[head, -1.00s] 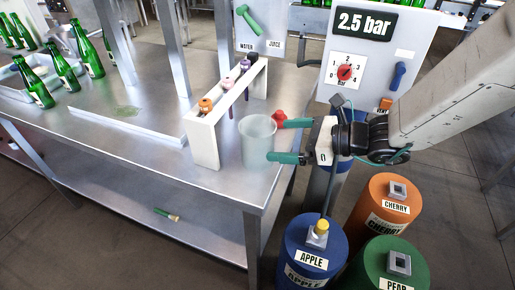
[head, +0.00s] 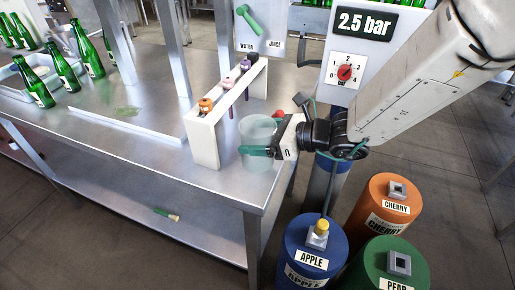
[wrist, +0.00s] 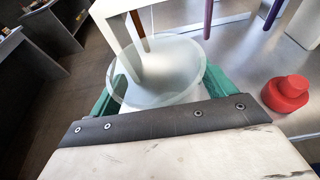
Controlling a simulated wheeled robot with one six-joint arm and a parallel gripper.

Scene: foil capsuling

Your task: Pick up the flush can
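The flush can (head: 258,128), a translucent pale cup-shaped vessel, stands upright near the right corner of the steel table. In the wrist view its round open rim (wrist: 158,94) fills the space ahead of the palm. My gripper (head: 262,141) reaches in from the right with its green fingers spread around the can. One finger passes along the near side; the other is mostly hidden behind the can. In the wrist view a green finger shows on each side of it. The fingers are open; whether they touch the wall cannot be told.
A white rack (head: 203,140) with several hanging coloured tools stands close left of the can. A red stepped piece (wrist: 287,93) sits on the table just right of the gripper. The table edge is close in front. Blue (head: 310,255), orange and green kegs stand below.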

